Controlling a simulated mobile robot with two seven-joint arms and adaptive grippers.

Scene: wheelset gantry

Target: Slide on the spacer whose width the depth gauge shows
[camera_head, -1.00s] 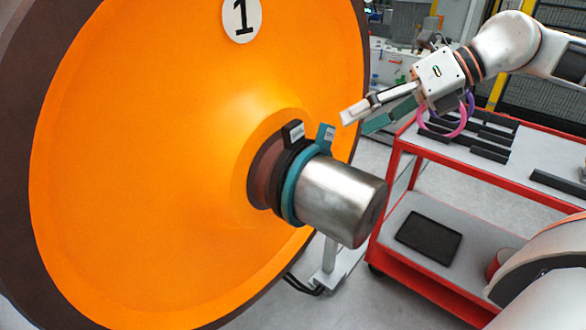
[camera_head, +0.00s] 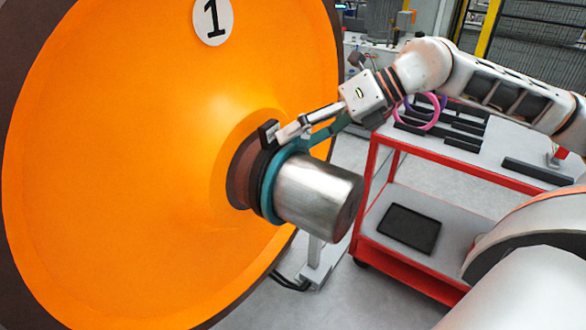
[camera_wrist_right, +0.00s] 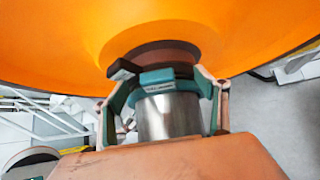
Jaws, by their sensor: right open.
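The orange wheel (camera_head: 150,150), marked 1, has a bare steel axle stub (camera_head: 322,197) sticking out of it. A teal spacer ring (camera_head: 267,196) is around the stub, outside a black ring whose tab (camera_head: 268,133) points up. My right gripper (camera_head: 298,138) is open at the top of the teal ring. In the right wrist view its fingers (camera_wrist_right: 165,92) stand on either side of the teal ring's labelled tab (camera_wrist_right: 157,76); the label is too small to read. I cannot tell whether they touch it. I cannot make out a depth gauge. My left gripper is out of view.
A red cart (camera_head: 400,265) stands to the right of the wheel. Its top holds several black blocks, with a pink ring (camera_head: 424,124) and a purple ring upright behind my right wrist. A black tray (camera_head: 409,229) lies on its lower shelf.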

